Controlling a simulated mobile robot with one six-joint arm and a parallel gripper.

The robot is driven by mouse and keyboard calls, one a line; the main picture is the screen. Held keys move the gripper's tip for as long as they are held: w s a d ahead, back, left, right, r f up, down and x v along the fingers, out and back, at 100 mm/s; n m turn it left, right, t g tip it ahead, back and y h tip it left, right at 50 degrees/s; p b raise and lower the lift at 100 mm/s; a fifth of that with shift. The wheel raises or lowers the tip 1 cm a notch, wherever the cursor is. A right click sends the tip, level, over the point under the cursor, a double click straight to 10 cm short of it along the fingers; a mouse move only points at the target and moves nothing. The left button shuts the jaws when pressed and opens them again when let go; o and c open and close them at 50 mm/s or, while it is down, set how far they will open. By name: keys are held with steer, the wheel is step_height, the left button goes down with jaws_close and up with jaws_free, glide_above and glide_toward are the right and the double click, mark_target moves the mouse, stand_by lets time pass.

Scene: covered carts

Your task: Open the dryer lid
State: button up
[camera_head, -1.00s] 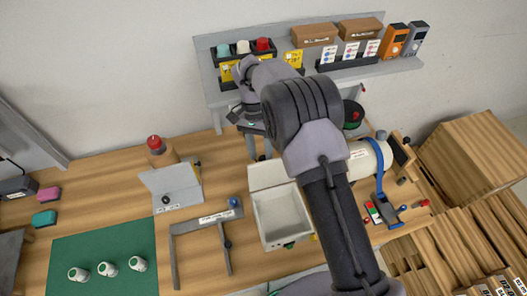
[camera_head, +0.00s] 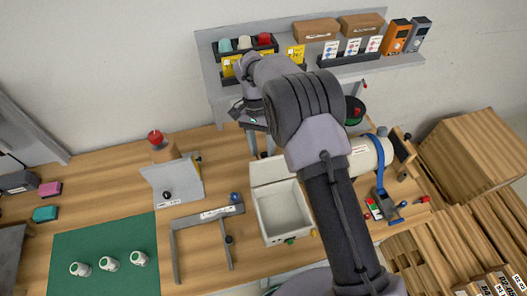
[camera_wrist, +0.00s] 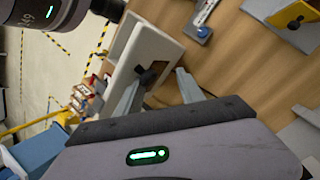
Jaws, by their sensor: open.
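A cream box (camera_head: 284,210), which appears to be the dryer, stands mid-bench in the head view with its hollow inside exposed. Its cream lid (camera_head: 269,170) stands raised at the back edge. In the wrist view the lid (camera_wrist: 160,48) shows its outer face, with a dark knob (camera_wrist: 150,76) on it. My gripper (camera_wrist: 157,84) is open, one finger on each side of the knob; I cannot tell whether they touch it. In the head view my arm covers the box's right side.
A white cylinder with a blue strap (camera_head: 364,158) is to the right. A loaded shelf (camera_head: 215,88) is behind. The green mat (camera_head: 100,243) holds several small cups.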

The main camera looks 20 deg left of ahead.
steer(key=s+d+r+b, duration=0.1)
steer(key=s+d+r, duration=0.1)
steer(key=s+d, duration=0.2)
steer(key=s+d+r+b, duration=0.2)
steer(key=s+d+r, duration=0.1)
steer(key=s, duration=0.6)
steer(key=shift+s+d, duration=0.35)
steer(key=shift+d, duration=0.3)
